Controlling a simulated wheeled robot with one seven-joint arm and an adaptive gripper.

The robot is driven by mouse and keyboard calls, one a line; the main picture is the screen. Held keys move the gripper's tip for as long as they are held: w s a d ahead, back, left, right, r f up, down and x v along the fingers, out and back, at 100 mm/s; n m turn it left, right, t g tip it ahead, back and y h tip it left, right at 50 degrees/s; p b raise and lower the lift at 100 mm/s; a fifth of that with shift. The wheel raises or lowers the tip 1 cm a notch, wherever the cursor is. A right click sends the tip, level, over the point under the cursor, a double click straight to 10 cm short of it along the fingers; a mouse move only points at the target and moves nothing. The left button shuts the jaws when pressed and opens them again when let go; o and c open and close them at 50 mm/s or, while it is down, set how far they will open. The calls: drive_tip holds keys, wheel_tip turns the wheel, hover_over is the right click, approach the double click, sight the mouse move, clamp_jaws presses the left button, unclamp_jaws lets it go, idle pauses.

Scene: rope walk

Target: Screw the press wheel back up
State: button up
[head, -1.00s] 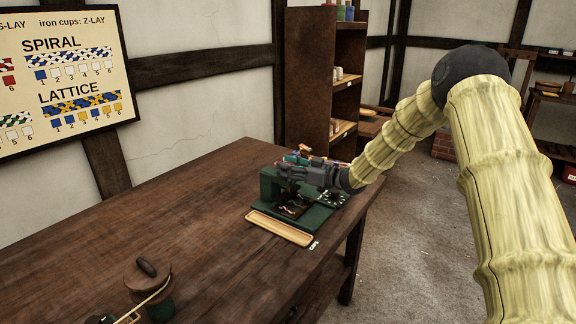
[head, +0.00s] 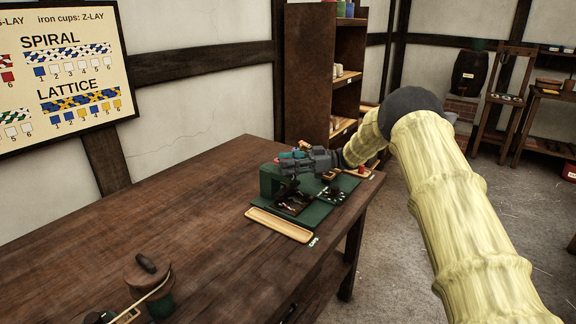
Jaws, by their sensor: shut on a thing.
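The green press (head: 268,183) stands on its green base near the far right end of the wooden bench. My gripper (head: 284,165) reaches over the top of the press from the right, low and nearly level. It is shut on the press wheel, which is mostly hidden behind its fingers. A little teal and red shows beside the fingers, too small to make out.
A shallow wooden tray (head: 279,225) lies along the front of the press, beside a "CUPS" label. A wooden pulley-like block (head: 147,275) with cord stands at the near left. The bench (head: 190,205) between is clear. A shelf (head: 310,80) stands behind.

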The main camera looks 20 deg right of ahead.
drive_tip(key=shift+r, duration=0.15)
drive_tip(key=o, duration=1)
drive_tip(key=shift+o, duration=0.2)
drive_tip(key=s+d, duration=0.1)
drive_tip(key=d, duration=1.1)
drive_tip(key=shift+s, duration=0.1)
